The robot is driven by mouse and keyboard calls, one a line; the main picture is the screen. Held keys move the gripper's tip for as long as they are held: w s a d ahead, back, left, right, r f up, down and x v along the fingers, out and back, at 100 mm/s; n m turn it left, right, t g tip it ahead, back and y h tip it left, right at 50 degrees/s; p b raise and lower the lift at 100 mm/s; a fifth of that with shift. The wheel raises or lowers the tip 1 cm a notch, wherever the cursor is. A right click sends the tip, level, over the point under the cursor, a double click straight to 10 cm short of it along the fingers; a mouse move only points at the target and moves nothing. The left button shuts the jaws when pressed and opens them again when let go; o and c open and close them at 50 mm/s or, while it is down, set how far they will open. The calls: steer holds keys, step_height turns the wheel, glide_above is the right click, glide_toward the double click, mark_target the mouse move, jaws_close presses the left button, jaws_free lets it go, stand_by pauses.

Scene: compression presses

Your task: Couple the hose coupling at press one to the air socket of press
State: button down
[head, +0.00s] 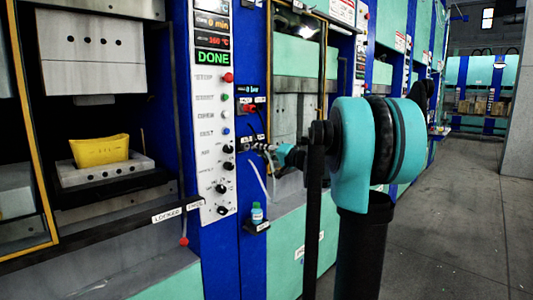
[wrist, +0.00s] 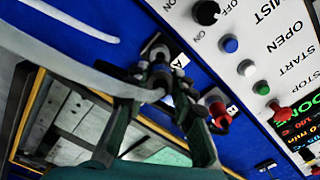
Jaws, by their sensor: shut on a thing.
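My gripper (wrist: 163,86) is shut on the metal hose coupling (wrist: 160,76), close to the blue press front. A pale grey hose (wrist: 75,65) runs from the coupling to the upper left of the wrist view. In front of the coupling is a round metal fitting (wrist: 155,52) on the blue panel; I cannot tell whether the two touch. In the head view my gripper (head: 272,150) is at the blue panel right of the button strip, partly hidden by my arm. The pale hose (head: 256,177) hangs below it.
The white button strip (head: 213,150) with its DONE display is just left. A red-ringed fitting (wrist: 219,115) sits near my gripper's right finger. A small bottle (head: 257,213) stands on a ledge below. A yellow piece (head: 100,151) lies in the left press. The floor (head: 460,220) at right is clear.

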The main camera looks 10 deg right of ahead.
mark_target(253, 148)
steer(key=shift+x, duration=0.95)
steer(key=shift+x, duration=1.55)
stand_by(0.7)
steer(key=c, duration=1.2)
jaws_free()
steer(key=v, duration=1.2)
